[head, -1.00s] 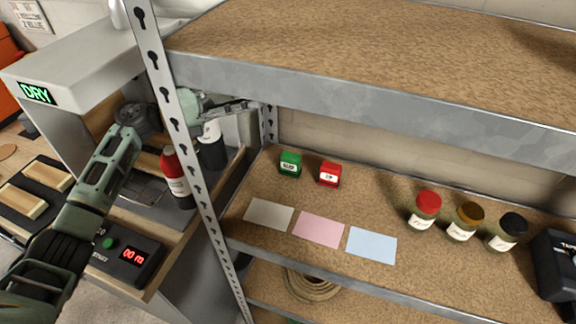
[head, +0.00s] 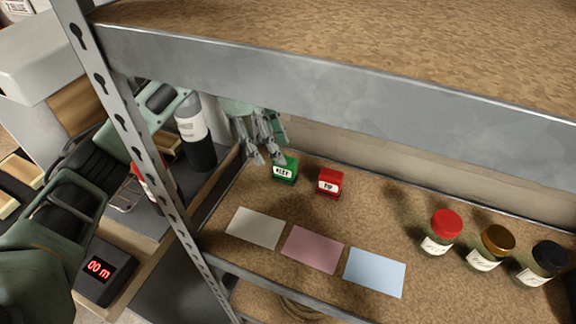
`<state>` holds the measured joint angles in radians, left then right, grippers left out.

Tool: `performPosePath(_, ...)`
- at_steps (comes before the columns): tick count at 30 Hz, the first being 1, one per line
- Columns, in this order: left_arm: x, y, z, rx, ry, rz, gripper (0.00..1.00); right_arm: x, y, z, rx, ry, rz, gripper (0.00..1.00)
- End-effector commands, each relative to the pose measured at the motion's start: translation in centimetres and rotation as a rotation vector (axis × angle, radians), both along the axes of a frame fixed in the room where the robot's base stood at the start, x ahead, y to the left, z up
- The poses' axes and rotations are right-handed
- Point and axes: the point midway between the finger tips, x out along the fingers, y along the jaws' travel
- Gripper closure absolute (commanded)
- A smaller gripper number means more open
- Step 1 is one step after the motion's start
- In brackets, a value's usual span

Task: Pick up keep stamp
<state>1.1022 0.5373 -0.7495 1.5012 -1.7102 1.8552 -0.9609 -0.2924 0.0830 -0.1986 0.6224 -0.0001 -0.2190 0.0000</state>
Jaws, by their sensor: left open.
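The keep stamp is the small green block (head: 285,170) with a white label, standing on the brown shelf near its back left. A red stamp (head: 330,182) with a white label stands just to its right. My left gripper (head: 266,158) reaches in past the shelf post, fingers pointing down. Its fingertips are just above and to the left of the green stamp, overlapping its upper left edge in the picture. The gripper is open with nothing in it. Whether it touches the stamp I cannot tell. My right gripper is not in view.
White (head: 256,228), pink (head: 312,249) and blue (head: 375,272) cards lie in front of the stamps. Jars with red (head: 446,224), gold (head: 497,238) and black (head: 549,257) lids stand at right. The upper shelf edge (head: 330,75) hangs above; a slotted metal post (head: 127,130) stands left.

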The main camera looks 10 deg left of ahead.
Motion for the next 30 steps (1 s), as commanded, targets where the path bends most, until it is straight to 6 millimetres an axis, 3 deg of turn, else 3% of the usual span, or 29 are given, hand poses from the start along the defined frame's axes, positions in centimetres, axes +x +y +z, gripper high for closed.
performPosePath(6, 0.0, -1.4, -2.2, -0.005, 0.006, 0.0, 0.55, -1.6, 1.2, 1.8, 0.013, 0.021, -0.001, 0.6)
performPosePath(12, 0.1, -2.3, -4.8, -0.004, 0.004, 0.001, 0.55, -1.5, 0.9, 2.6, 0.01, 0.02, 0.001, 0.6)
performPosePath(21, 0.1, -2.5, -5.3, -0.005, 0.001, 0.002, 0.56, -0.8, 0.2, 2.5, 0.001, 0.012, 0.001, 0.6)
performPosePath(30, 0.1, -2.4, -5.2, -0.005, 0.001, 0.003, 0.82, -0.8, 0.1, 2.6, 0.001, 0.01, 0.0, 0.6)
